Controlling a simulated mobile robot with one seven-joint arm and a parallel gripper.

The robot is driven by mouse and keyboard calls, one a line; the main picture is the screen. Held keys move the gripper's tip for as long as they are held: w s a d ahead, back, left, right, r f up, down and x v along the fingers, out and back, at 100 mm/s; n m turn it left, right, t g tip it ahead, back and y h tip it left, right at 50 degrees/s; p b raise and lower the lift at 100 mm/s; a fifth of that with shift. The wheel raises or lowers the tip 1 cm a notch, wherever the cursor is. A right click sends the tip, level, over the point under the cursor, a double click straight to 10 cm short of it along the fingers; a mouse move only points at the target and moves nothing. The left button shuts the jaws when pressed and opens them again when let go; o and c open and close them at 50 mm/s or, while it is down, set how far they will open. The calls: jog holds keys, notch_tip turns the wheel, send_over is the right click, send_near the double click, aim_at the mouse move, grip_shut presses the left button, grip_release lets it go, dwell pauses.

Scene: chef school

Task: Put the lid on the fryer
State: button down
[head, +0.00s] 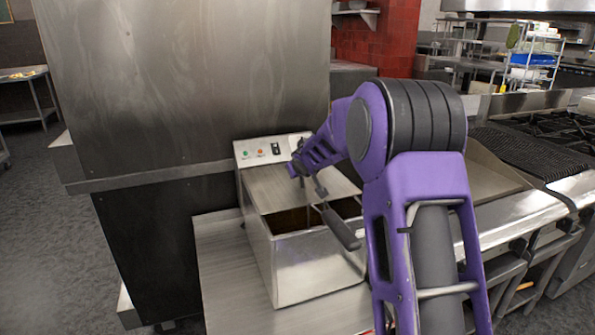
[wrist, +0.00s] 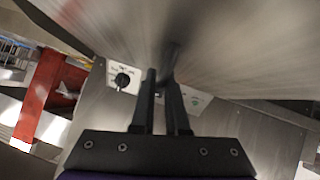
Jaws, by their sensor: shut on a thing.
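The fryer (head: 312,268) is a steel box with a white control panel (head: 262,151) along its back edge. The panel's knob shows in the wrist view. A brushed steel lid (head: 272,190) covers the rear part of the fryer top. The front part is open and dark inside. My gripper (head: 316,184) is over the fryer, partly hidden by my arm in the head view. In the wrist view my gripper (wrist: 164,82) is shut on the lid's dark handle (wrist: 170,56), with the lid plate (wrist: 235,45) filling the top. Whether the lid touches the fryer rim is unclear.
A dark handle (head: 341,229) sticks out over the fryer's front opening. The fryer stands on a steel counter (head: 228,268). A tall steel cabinet (head: 190,85) rises close on the left. A stove (head: 540,140) is at the right.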

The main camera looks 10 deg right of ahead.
jog(key=shift+f+b, duration=0.3)
jog(key=shift+f, duration=0.25)
jog(key=shift+f+b, duration=0.4)
jog(key=shift+f, duration=0.15)
jog(key=c, duration=0.9)
grip_release()
jog(key=shift+o, duration=0.3)
jog(key=shift+f, duration=0.15)
jog(key=shift+s, duration=0.1)
